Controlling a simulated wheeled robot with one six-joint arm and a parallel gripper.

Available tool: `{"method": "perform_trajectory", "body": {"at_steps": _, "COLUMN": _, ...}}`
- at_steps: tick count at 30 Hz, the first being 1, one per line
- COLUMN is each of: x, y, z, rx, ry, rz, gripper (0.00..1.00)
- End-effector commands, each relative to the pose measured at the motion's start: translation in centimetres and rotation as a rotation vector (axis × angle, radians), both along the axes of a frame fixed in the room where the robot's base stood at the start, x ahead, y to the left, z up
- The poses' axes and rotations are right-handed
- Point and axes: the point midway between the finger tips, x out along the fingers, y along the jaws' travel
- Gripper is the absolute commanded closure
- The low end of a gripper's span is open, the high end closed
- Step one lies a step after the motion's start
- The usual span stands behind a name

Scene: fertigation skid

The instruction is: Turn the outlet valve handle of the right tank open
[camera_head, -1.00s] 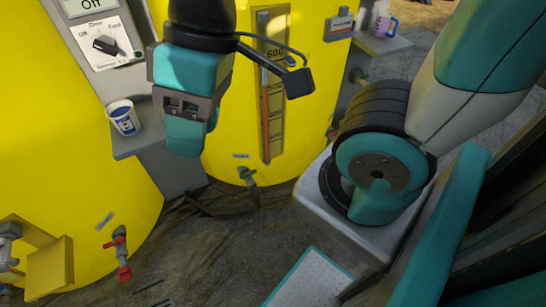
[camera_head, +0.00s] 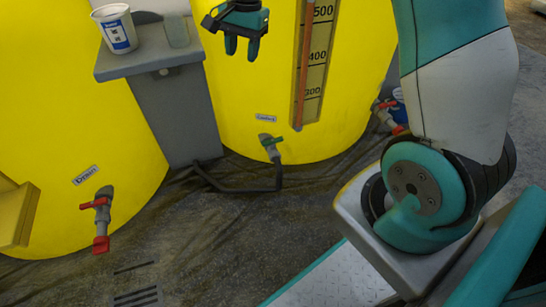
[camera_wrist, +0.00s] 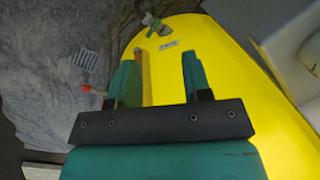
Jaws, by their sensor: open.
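The right tank (camera_head: 235,100) is yellow, with a level scale on its front. Its outlet valve (camera_head: 271,145) sits low on the tank below a small label (camera_head: 266,118) and has a green handle and a grey body. How far the handle is turned is too small to tell. The valve also shows at the top of the wrist view (camera_wrist: 154,23), beyond the fingertips. My gripper (camera_head: 242,50) is open and empty, in front of the tank and above the valve in the head view. Its two teal fingers (camera_wrist: 158,58) stand apart in the wrist view, touching nothing visible.
The left tank has a red-handled drain valve (camera_head: 101,204). Another red-handled valve (camera_head: 390,118) is right of the right tank. A grey shelf (camera_head: 150,62) between the tanks holds a white-and-blue cup (camera_head: 115,28). A dark pipe (camera_head: 240,185) runs along the floor; the floor in front is open.

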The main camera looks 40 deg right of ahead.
Motion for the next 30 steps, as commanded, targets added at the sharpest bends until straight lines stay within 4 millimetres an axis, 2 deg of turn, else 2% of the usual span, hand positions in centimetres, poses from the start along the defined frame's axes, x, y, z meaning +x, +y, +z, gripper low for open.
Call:
{"method": "perform_trajectory", "body": {"at_steps": 1, "x": 1.3, "y": -1.7, "z": -5.8, "rx": -0.009, "ry": 0.02, "rz": -0.102, "gripper": 0.55}}
{"method": "perform_trajectory", "body": {"at_steps": 6, "x": 4.7, "y": -7.2, "z": -16.3, "rx": -0.042, "ry": 0.064, "rz": -0.451, "gripper": 0.55}}
{"method": "perform_trajectory", "body": {"at_steps": 9, "x": 5.9, "y": -9.9, "z": -21.1, "rx": -0.058, "ry": 0.081, "rz": -0.618, "gripper": 0.55}}
{"method": "perform_trajectory", "body": {"at_steps": 12, "x": 6.5, "y": -11.9, "z": -24.5, "rx": -0.07, "ry": 0.092, "rz": -0.739, "gripper": 0.55}}
{"method": "perform_trajectory", "body": {"at_steps": 16, "x": 6.9, "y": -13.3, "z": -26.6, "rx": -0.078, "ry": 0.099, "rz": -0.828, "gripper": 0.55}}
{"method": "perform_trajectory", "body": {"at_steps": 23, "x": 6.9, "y": -13.7, "z": -29.2, "rx": -0.081, "ry": 0.105, "rz": -0.854, "gripper": 0.55}}
{"method": "perform_trajectory", "body": {"at_steps": 30, "x": 6.9, "y": -13.6, "z": -34.8, "rx": -0.081, "ry": 0.105, "rz": -0.851, "gripper": 0.55}}
